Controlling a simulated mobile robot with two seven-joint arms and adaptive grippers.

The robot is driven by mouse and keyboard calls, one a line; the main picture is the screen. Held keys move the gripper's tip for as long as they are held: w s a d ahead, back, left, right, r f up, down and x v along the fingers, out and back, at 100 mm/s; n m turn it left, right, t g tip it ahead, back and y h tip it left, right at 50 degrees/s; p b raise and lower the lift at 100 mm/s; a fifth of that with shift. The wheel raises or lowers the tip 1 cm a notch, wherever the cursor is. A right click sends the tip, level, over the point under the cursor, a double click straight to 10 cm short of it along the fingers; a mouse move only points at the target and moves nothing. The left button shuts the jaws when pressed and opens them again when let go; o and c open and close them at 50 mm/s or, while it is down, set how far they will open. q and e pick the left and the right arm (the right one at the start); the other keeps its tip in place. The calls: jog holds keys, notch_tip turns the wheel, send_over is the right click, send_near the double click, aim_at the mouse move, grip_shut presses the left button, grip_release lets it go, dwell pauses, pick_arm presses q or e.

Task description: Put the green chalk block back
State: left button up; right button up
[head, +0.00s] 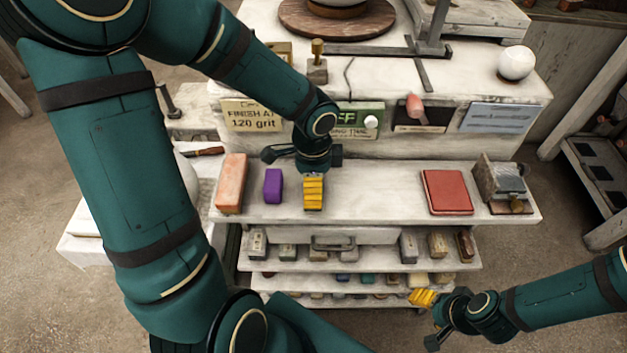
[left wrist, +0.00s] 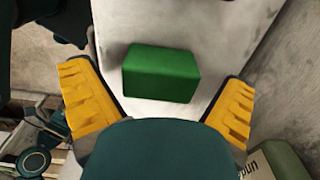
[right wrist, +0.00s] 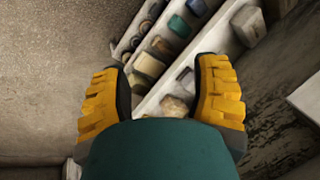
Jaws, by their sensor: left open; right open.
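The green chalk block (left wrist: 161,74) rests on a pale shelf surface in the left wrist view, in the gap between my left fingers. It is not visible in the head view, where my left gripper covers that part of the shelf. My left gripper (head: 313,192) is open, pointing down over the upper shelf (head: 375,190); its yellow fingers (left wrist: 157,103) stand apart on either side of the block, and I cannot tell whether they touch it. My right gripper (head: 422,297) is open and empty, in front of the lower shelves at the right; its spread fingers show in the right wrist view (right wrist: 165,90).
On the upper shelf stand an orange-pink block (head: 231,183) and a purple block (head: 273,186) left of my left gripper, and a red slab (head: 447,192) and a metal device (head: 502,180) at the right. Lower shelves hold several small blocks. The shelf between gripper and slab is clear.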

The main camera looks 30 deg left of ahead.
pick_arm(q)
notch_tip(320, 180, up, 12)
jog(key=p, duration=0.3)
pick_arm(e)
jog(key=r, duration=0.1)
jog(key=w+r, duration=0.1)
jog(key=r, duration=0.1)
jog(key=shift+w+d+r, duration=0.1)
jog(key=shift+r, duration=0.1)
pick_arm(q)
jog(key=shift+s+f, duration=0.1)
jog(key=shift+f, duration=0.05)
